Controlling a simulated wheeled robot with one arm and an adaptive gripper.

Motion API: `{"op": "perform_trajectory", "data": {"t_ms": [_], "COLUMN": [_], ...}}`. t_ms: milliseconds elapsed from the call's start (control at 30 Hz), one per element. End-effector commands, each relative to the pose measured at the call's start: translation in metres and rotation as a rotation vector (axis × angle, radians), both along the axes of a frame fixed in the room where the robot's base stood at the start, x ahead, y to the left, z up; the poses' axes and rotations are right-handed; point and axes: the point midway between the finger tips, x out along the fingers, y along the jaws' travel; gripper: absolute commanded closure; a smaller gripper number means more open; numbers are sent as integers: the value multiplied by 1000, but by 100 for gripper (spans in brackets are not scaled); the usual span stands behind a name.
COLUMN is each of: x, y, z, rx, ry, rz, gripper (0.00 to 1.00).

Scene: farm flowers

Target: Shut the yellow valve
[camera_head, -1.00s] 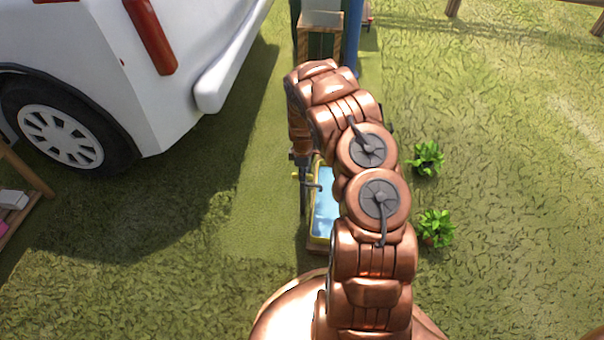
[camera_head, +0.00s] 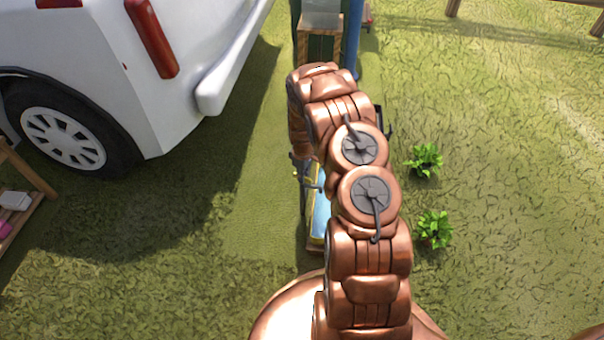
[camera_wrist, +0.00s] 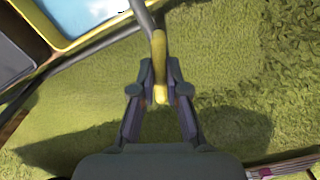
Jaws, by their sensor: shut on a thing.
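The yellow valve handle (camera_wrist: 159,62) shows in the wrist view as a short yellow lever at the end of a grey pipe (camera_wrist: 143,16). My gripper (camera_wrist: 160,92) is shut on the lever, with one finger on each side of it. In the head view, a small yellow bit of the valve (camera_head: 295,174) shows beside the grey pipe (camera_head: 311,186), left of the water trough. My arm hides most of this area in the head view.
A yellow-rimmed trough of water (camera_head: 319,215) stands under my arm; its rim (camera_wrist: 96,36) shows in the wrist view. A white vehicle (camera_head: 190,60) stands at the left. Two green plants (camera_head: 425,160) are to the right on open grass.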

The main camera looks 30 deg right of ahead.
Motion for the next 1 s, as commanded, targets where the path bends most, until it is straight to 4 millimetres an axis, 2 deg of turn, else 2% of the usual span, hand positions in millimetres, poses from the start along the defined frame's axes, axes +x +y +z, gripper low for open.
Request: {"op": "perform_trajectory", "data": {"t_ms": [1000], "x": [2], "y": [0], "z": [2], "rx": [0], "ry": [-4], "rz": [-942], "gripper": [100]}}
